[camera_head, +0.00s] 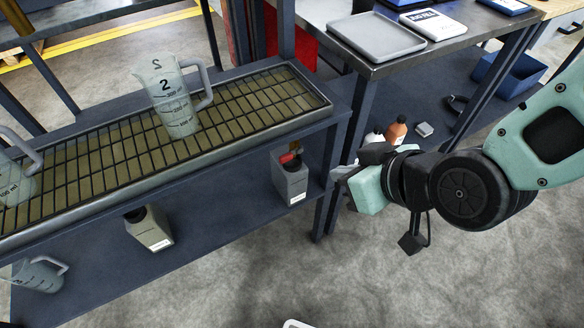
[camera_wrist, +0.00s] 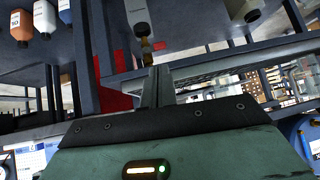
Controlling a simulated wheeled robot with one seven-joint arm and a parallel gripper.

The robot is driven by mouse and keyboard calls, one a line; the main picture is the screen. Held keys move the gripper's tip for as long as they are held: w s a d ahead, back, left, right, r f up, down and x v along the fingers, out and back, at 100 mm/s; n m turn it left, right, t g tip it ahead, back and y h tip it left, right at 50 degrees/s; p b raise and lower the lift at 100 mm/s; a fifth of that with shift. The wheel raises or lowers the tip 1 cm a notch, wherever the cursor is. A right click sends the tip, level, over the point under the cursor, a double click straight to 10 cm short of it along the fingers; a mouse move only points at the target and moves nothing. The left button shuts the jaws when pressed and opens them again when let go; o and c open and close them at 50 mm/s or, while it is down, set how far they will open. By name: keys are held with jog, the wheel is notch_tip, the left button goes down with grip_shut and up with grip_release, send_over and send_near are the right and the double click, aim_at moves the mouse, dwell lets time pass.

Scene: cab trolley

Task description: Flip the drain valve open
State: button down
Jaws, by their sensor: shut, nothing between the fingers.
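The drain valve (camera_head: 295,148) is a small brass fitting under the right end of the grated tray (camera_head: 327,105), with a red handle (camera_head: 288,158). A grey container (camera_head: 290,184) with a white label stands directly below it on the lower shelf. In the head view my gripper (camera_head: 338,172) is to the right of the valve, beyond the trolley's corner leg, and apart from it. In the wrist view the two fingers (camera_wrist: 158,84) are together and empty. The brass valve (camera_wrist: 147,48) appears just past the fingertips, beside the upside-down grey container (camera_wrist: 138,14). The handle's exact angle is too small to tell.
A measuring jug (camera_head: 170,95) marked 2 stands on the grating. The trolley's corner leg (camera_head: 328,190) is close to my gripper. A bench (camera_head: 440,55) stands at right, with bottles (camera_head: 397,131) below it.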

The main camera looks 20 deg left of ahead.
aim_at(292, 158)
jog(key=w+a+f+t+y+b, duration=0.1)
jog(key=a+f+t+y+b, duration=0.2)
jog(key=f+b, duration=0.4)
jog(key=shift+w+a+f+m+t+y, duration=0.15)
jog(key=shift+a+f+m+t+y, duration=0.2)
jog(key=shift+a+t, duration=0.6)
jog(key=shift+d+r, duration=0.15)
jog(key=shift+d, duration=0.05)
jog(key=shift+t, duration=0.25)
jog(key=x, duration=1)
